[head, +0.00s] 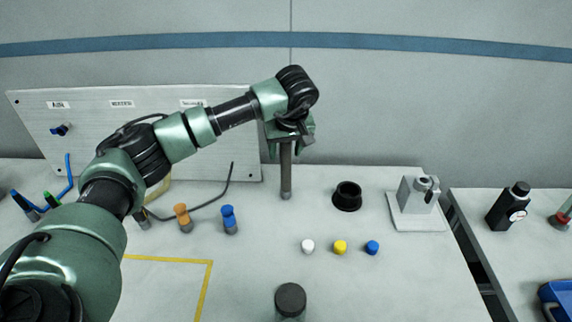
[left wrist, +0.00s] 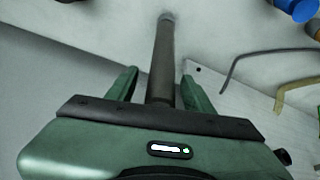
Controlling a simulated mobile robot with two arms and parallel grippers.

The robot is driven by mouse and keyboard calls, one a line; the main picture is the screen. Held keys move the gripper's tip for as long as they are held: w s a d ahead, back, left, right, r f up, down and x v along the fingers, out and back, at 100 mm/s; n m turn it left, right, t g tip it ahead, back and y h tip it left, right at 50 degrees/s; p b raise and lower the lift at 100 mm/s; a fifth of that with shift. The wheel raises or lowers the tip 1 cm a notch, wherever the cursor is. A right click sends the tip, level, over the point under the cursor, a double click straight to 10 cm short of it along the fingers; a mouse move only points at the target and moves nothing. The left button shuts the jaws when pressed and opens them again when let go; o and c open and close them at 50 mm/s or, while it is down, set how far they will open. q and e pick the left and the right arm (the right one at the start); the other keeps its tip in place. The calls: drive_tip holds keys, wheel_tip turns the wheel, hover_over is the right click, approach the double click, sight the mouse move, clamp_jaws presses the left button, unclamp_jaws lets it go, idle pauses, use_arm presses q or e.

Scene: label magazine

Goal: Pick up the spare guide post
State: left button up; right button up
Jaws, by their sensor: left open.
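The guide post (head: 286,175), a slim dark grey rod with a lighter lower end, stands upright toward the back of the light table, in the middle of the head view. My left gripper (head: 287,150) points down over its upper part. In the left wrist view the post (left wrist: 162,55) runs between the two green fingers of the left gripper (left wrist: 159,82), with its lighter end far away. The fingers are open, with the post between them and a visible gap on the right side. The post's top is hidden by the gripper. My right gripper is not in view.
A black ring-shaped cup (head: 347,196) and a grey fixture (head: 415,204) stand right of the post. White, yellow (head: 340,247) and blue caps lie in front. Orange and blue-topped (head: 229,219) pieces are at left. A panel (head: 225,140) stands behind.

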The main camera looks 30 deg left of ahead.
use_arm(q)
drive_tip(key=shift+w+a+f, duration=0.15)
drive_tip(key=shift+f, duration=0.35)
clamp_jaws()
drive_tip(key=shift+r, duration=0.1)
